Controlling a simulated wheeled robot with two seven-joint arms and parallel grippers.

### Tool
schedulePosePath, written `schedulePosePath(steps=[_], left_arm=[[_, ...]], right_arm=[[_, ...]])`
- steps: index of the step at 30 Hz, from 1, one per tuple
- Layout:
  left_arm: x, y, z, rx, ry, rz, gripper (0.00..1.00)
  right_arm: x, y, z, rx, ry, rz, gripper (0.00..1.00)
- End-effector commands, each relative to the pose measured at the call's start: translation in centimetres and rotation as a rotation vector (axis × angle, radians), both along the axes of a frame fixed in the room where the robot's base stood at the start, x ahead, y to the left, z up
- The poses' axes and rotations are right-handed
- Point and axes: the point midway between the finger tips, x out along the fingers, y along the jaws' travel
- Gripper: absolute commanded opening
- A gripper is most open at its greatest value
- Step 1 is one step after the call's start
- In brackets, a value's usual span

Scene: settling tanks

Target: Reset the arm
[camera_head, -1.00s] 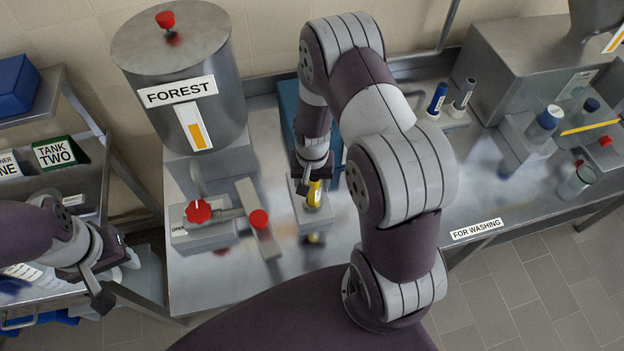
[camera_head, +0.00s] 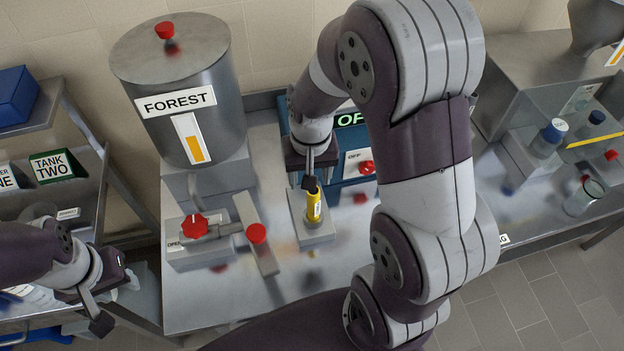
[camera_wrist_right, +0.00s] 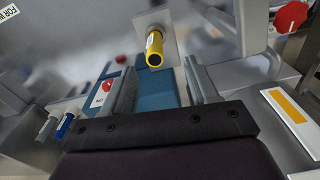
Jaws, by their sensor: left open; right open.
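My right arm crosses the middle of the head view. Its gripper (camera_head: 310,180) is just behind a yellow cylinder (camera_head: 314,207) that stands in a small grey block (camera_head: 325,232) on the steel bench. The right wrist view shows that gripper's two fingers (camera_wrist_right: 161,88) apart with nothing between them. There the yellow cylinder (camera_wrist_right: 154,48) is beyond the fingertips, apart from them. My left gripper (camera_head: 112,298) is open and empty at the lower left, beside the shelf rack.
A steel tank labelled FOREST (camera_head: 180,85) stands at the back left, with a red-knobbed valve (camera_head: 194,226) below. A blue device with a red knob (camera_head: 366,168) is behind my right gripper. Blue-capped bottles (camera_head: 550,137) and a beaker (camera_head: 585,197) stand at right.

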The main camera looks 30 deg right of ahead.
Motion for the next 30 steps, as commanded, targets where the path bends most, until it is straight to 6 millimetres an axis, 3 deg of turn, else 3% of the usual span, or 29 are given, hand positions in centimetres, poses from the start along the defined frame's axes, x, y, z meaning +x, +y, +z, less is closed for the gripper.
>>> schedulePosePath(steps=[3, 7, 16, 21, 23, 30], left_arm=[[0.0, 0.0, 0.0, 0.000, 0.000, 0.000, 0.43], [0.0, 0.0, 0.0, 0.000, 0.000, 0.000, 0.43], [0.0, 0.0, -0.7, 0.000, 0.000, 0.000, 0.43], [0.0, 0.0, -6.4, 0.000, 0.000, 0.000, 0.43], [-0.1, 0.0, -7.5, 0.000, 0.001, 0.000, 0.43], [0.0, 0.0, -6.5, 0.000, -0.001, 0.000, 0.43]], right_arm=[[-3.5, 2.0, 1.2, -0.011, -0.045, 0.204, 0.59], [-5.8, 2.9, 1.5, -0.019, -0.074, 0.327, 0.59], [-6.0, 3.0, 0.7, -0.020, -0.075, 0.340, 0.59], [-6.0, 3.0, -4.9, -0.019, -0.074, 0.338, 0.59], [-6.0, 3.0, -6.1, -0.019, -0.074, 0.338, 0.59], [-6.0, 3.0, -5.0, -0.020, -0.075, 0.337, 0.59]])
